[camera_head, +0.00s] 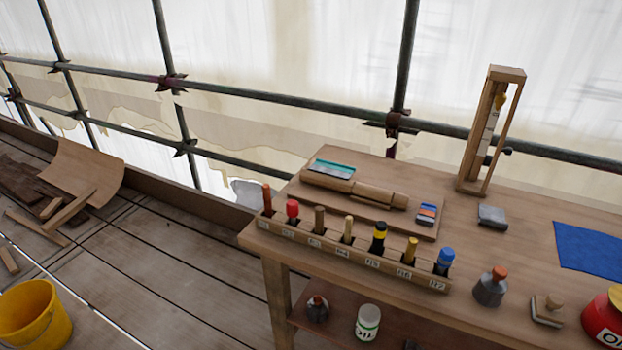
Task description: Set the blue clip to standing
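No object here is clearly a blue clip. A small group of flat coloured pieces (427,213), blue and orange-red among them, lies at the right end of a wooden board (385,212) on the workbench; they are too small to tell whether one is a clip or how it sits. A blue-topped tool (445,260) stands upright in the last slot of the labelled wooden rack (320,245). Neither of my grippers is in view.
The workbench (530,260) also holds a tall wooden frame (478,140), a grey block (492,216), a blue cloth (590,250), a grey bottle (490,288) and a red can (605,318). A yellow bucket (35,315) stands on the plank floor. Scaffold poles run behind.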

